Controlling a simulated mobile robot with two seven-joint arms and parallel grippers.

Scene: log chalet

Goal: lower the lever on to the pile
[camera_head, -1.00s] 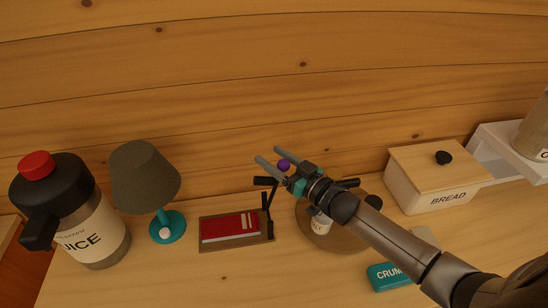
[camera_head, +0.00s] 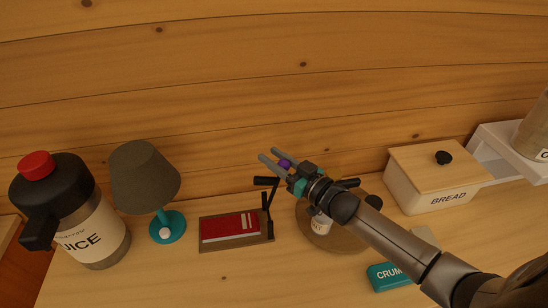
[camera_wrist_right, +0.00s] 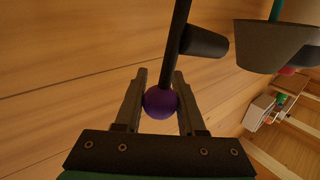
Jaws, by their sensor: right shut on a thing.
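The lever is a dark rod ending in a purple ball knob (camera_head: 284,164). In the right wrist view the knob (camera_wrist_right: 160,103) sits between my fingers, and the rod (camera_wrist_right: 177,40) runs up from it past a black cylinder (camera_wrist_right: 203,42). My right gripper (camera_head: 273,157) is shut on the knob, held raised above the table. The pile, with a red top (camera_head: 229,228), lies flat on a brown base (camera_head: 207,246) left of the gripper. A black upright (camera_head: 268,214) stands at the base's right end. My left gripper is out of view.
A grey-shaded lamp (camera_head: 145,178) and a juice jug (camera_head: 92,232) stand left of the base. A round brown tray (camera_head: 345,243) lies under my right arm. A teal crumb box (camera_head: 388,276) and a bread box (camera_head: 434,178) are to the right. The wooden wall is behind.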

